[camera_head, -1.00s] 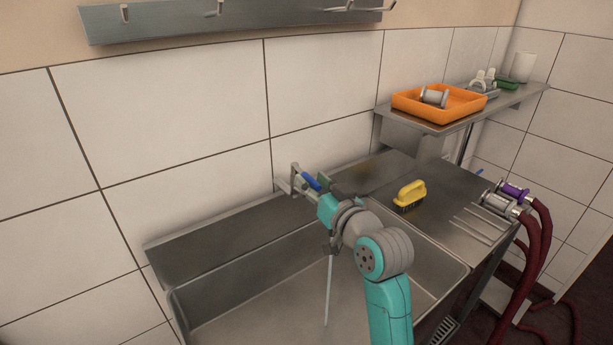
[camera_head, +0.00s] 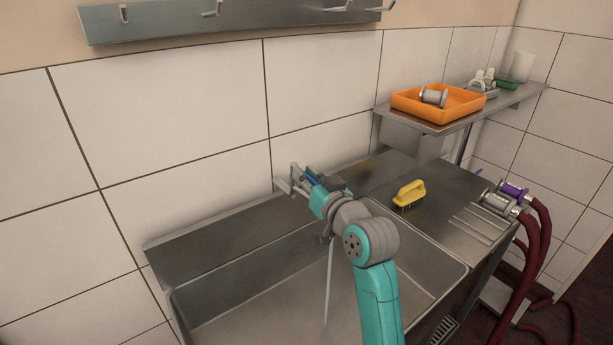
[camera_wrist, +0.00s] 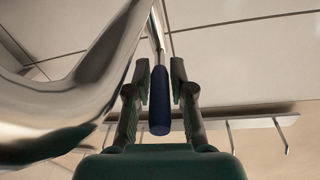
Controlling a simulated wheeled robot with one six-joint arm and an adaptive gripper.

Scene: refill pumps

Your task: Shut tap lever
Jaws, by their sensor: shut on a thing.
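The tap (camera_head: 296,180) stands on the wall above the back of the sink. Its lever has a blue grip (camera_wrist: 159,105), which shows in the wrist view between my fingers; in the head view only a small blue part (camera_head: 312,181) shows beside my gripper. My gripper (camera_wrist: 161,75) is shut on the lever's blue grip; it also shows in the head view (camera_head: 322,188). The shiny curved tap body (camera_wrist: 105,60) fills the wrist view's left. A thin pale stream (camera_head: 328,285) runs down into the sink (camera_head: 250,310). My wrist hides the spout.
A yellow brush (camera_head: 409,193) lies on the steel counter right of the sink. Beyond it are metal rods (camera_head: 478,224) and pump fittings (camera_head: 500,200) with red hoses (camera_head: 540,235). An orange tray (camera_head: 438,103) sits on the wall shelf. A hook rail (camera_head: 235,18) hangs above.

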